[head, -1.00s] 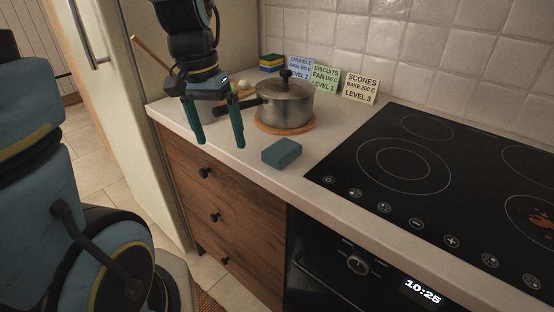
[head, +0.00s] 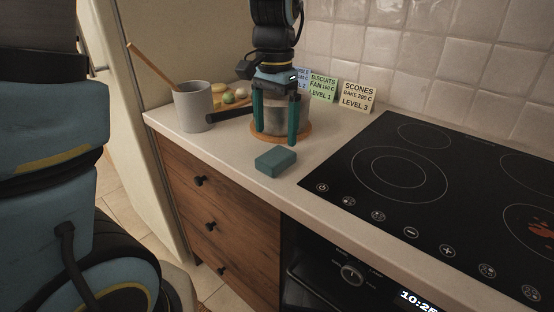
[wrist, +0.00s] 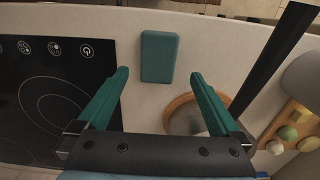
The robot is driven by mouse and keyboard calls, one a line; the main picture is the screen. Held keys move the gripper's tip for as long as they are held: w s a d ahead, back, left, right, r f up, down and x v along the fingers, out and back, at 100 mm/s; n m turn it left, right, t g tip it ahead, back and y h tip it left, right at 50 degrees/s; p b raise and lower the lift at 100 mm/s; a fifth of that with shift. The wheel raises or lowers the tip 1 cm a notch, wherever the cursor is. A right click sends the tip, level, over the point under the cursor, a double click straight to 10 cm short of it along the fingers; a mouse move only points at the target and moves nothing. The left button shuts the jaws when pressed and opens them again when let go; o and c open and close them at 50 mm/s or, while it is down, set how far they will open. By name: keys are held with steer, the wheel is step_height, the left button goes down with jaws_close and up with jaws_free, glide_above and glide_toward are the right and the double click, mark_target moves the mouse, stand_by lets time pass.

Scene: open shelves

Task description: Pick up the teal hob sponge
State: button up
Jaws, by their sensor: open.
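The teal hob sponge (head: 276,161) lies flat on the counter near its front edge, left of the hob. In the wrist view the sponge (wrist: 160,56) is whole and unobstructed, ahead of the fingertips and between their lines. My gripper (head: 275,140) is open and empty, pointing down above the counter, beyond the sponge and in front of the pot in the head view. Its two teal fingers also show in the wrist view (wrist: 160,76), spread wide and apart from the sponge.
A pot (head: 283,115) on a round wooden mat (head: 304,136) stands close behind my gripper, its dark handle pointing left. A grey crock (head: 194,108) with a wooden spoon is further left. The black hob (head: 372,158) lies right. Recipe cards (head: 357,93) lean at the wall.

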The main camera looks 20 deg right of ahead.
mark_target(276, 155)
steer(key=shift+s+f+p, duration=0.15)
steer(key=shift+f+p, duration=0.5)
steer(key=shift+f, duration=2.35)
steer(key=shift+c, duration=0.4)
steer(key=c, duration=1.3)
step_height(276, 155, up, 10)
steer(key=shift+r+b, duration=0.1)
steer(key=shift+b, duration=0.5)
steer(key=shift+c, duration=0.2)
